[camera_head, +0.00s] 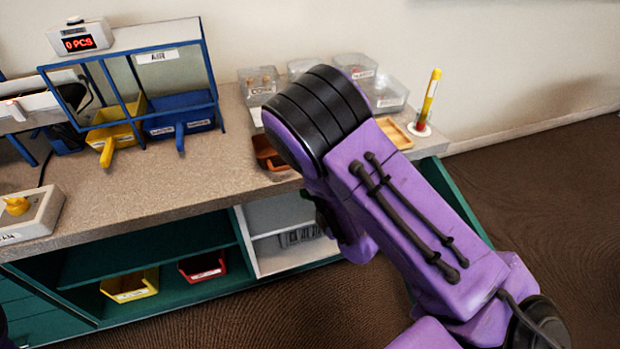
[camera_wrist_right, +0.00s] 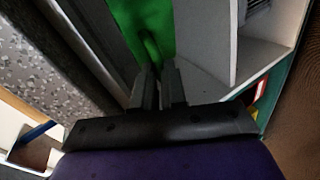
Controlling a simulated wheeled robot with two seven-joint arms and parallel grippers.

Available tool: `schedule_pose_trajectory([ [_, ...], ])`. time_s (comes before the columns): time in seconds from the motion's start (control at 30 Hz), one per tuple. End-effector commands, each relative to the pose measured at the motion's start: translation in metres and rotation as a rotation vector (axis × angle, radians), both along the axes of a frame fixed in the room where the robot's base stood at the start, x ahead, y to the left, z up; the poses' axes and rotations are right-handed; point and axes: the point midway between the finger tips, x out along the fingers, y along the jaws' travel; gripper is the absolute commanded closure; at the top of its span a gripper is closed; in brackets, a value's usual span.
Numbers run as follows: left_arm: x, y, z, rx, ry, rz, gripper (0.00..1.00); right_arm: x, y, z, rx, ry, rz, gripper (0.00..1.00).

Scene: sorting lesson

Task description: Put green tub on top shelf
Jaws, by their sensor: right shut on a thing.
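The green tub (camera_wrist_right: 135,18) shows only in part at the top of the right wrist view, with its handle toward me. My right gripper (camera_wrist_right: 160,78) is shut on that handle. In the head view my right arm hides the tub and most of the gripper. A white shelf unit (camera_head: 275,218) stands under the counter, with an upper and a lower level. In the right wrist view its pale panel (camera_wrist_right: 203,40) is just right of the tub. I cannot tell whether the tub touches it. My left gripper is not in view.
The speckled counter (camera_head: 150,195) is above and left of the shelf unit. A yellow tub (camera_head: 130,286) and a red tub (camera_head: 203,268) stand in the green cabinet below. A blue rack (camera_head: 212,75) holds yellow and blue tubs. Clear boxes (camera_head: 385,92) stand at the back.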

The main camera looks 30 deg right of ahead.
Motion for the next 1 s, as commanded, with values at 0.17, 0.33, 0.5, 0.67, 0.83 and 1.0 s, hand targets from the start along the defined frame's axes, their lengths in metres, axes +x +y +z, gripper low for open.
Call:
schedule_pose_trajectory([
  [0.17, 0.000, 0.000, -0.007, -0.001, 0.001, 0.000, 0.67, 0.030, -0.017, -0.017, 0.000, -0.002, -0.001, 1.00],
  [0.33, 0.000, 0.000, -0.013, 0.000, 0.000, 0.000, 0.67, 0.061, -0.035, -0.033, 0.001, -0.002, -0.001, 1.00],
  [0.5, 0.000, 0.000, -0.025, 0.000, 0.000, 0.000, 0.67, 0.086, -0.051, -0.067, 0.000, 0.002, -0.003, 1.00],
  [0.67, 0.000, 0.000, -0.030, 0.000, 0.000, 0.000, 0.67, 0.102, -0.059, -0.086, 0.001, 0.000, -0.001, 1.00],
  [0.83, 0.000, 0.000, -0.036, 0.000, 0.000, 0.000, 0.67, 0.108, -0.063, -0.104, -0.001, 0.002, 0.000, 1.00],
  [1.0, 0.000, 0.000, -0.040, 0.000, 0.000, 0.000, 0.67, 0.108, -0.063, -0.125, 0.000, 0.000, -0.001, 1.00],
])
